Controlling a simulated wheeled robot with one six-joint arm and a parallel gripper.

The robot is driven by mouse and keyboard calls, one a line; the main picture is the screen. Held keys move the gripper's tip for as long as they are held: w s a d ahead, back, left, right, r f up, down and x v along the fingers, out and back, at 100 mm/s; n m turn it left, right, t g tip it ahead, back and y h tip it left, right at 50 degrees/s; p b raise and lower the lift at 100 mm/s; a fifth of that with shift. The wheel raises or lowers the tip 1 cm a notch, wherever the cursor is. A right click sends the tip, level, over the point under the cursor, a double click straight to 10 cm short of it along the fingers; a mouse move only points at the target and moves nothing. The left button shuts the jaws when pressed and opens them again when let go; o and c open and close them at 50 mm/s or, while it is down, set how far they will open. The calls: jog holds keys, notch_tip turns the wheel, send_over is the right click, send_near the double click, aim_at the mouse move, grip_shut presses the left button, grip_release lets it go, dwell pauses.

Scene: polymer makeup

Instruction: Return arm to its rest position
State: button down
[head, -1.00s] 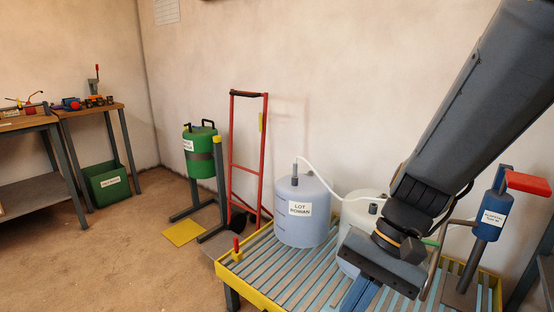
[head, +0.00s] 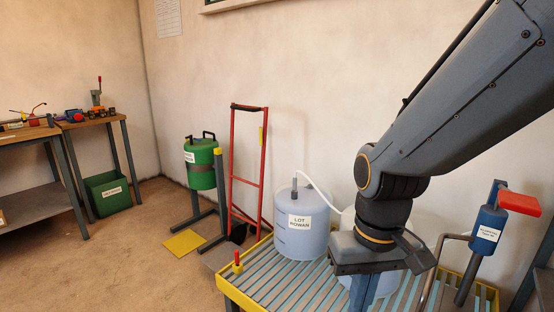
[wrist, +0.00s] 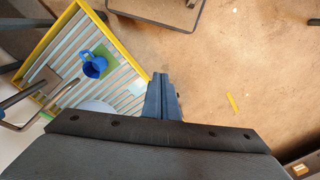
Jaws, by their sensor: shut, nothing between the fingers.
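My gripper (wrist: 162,98) shows in the wrist view with its blue fingers together and nothing between them. In the head view my gripper (head: 362,292) points down in front of the roller table (head: 262,292), and its tips are cut off by the lower edge. My arm reaches in from the upper right and bends down at the wrist. In the wrist view the fingers hang past the yellow rim of the roller table, over or near bare floor; their height cannot be told.
A drum labelled LOT ROWAN (head: 302,232) stands on the table, with a paler one partly hidden behind my wrist. A blue device with a red handle (head: 488,228) stands at right. A blue jug (wrist: 94,66) sits on a green patch. A red hand truck (head: 248,170) leans by the wall.

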jog(key=d+r+m+p, duration=0.1)
jog(key=d+r+p, duration=0.4)
jog(key=p, duration=0.4)
jog(key=shift+s, duration=0.3)
jog(key=shift+f, duration=0.1)
